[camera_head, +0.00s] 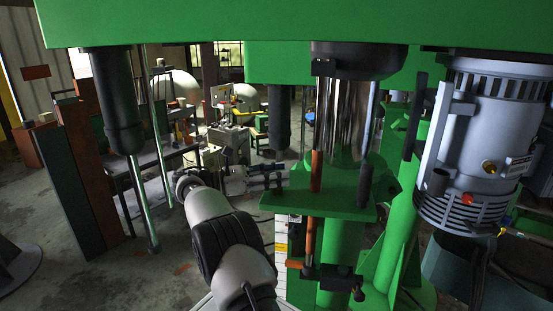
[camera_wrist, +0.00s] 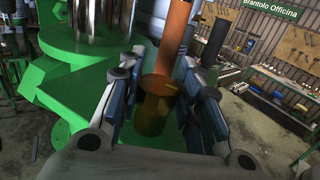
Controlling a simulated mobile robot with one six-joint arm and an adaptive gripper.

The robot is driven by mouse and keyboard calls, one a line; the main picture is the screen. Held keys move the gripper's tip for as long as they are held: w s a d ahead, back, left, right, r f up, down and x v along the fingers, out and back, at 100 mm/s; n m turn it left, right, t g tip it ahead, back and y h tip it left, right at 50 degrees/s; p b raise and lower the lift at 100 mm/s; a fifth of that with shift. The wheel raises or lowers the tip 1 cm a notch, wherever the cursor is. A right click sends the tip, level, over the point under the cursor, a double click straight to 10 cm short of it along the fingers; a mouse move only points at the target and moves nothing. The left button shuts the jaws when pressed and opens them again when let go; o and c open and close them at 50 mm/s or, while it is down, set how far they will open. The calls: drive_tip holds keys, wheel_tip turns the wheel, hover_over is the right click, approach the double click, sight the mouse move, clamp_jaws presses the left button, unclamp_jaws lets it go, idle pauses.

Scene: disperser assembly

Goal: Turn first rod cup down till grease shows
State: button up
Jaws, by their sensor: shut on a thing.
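In the wrist view a brass-coloured cup (camera_wrist: 157,100) with a round flange on top sits between the two blue-padded fingers of my gripper (camera_wrist: 165,98). The fingers are shut on the cup. An orange-brown rod (camera_wrist: 174,38) stands upright just beyond it. In the head view my gripper (camera_head: 268,178) reaches in from the left beside the orange rod (camera_head: 316,170) at the green bracket (camera_head: 335,204). The cup cannot be made out in the head view. I cannot see any grease.
A polished steel column (camera_head: 343,110) stands behind the rod. A grey motor (camera_head: 480,140) hangs at the right under the green beam (camera_head: 300,22). A dark cylinder with a thin rod (camera_head: 118,100) hangs at the left. The floor (camera_head: 190,270) at the lower left is clear.

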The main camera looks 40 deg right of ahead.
drive_tip(key=shift+m+g+p, duration=0.6)
drive_tip(key=shift+p, duration=0.4)
drive_tip(key=o, duration=1.1)
drive_tip(key=shift+y, duration=0.3)
drive_tip(key=b, duration=0.2)
drive_tip(key=shift+w+f+n+t+b, duration=0.1)
drive_tip(key=shift+n+t+b, duration=0.25)
drive_tip(key=shift+n+t, duration=0.05)
drive_tip(key=shift+t+h+b, duration=0.3)
drive_tip(key=shift+h+b, duration=0.1)
drive_tip(key=shift+b, duration=0.2)
drive_tip(key=b, duration=0.2)
drive_tip(key=n+t+b, duration=0.1)
drive_tip(key=b, duration=0.1)
drive_tip(key=shift+f+t, duration=0.2)
drive_tip(key=shift+t, duration=0.1)
drive_tip(key=shift+n+t+h+b, duration=0.3)
drive_tip(key=shift+n+b, duration=0.1)
drive_tip(key=shift+b, duration=0.15)
drive_tip(key=n+t+b, duration=0.2)
drive_tip(key=t+b, duration=0.1)
drive_tip(key=b, duration=0.4)
drive_tip(key=n+t+b, duration=0.2)
drive_tip(key=t+b, duration=0.1)
drive_tip(key=b, duration=0.5)
drive_tip(key=shift+d, duration=0.1)
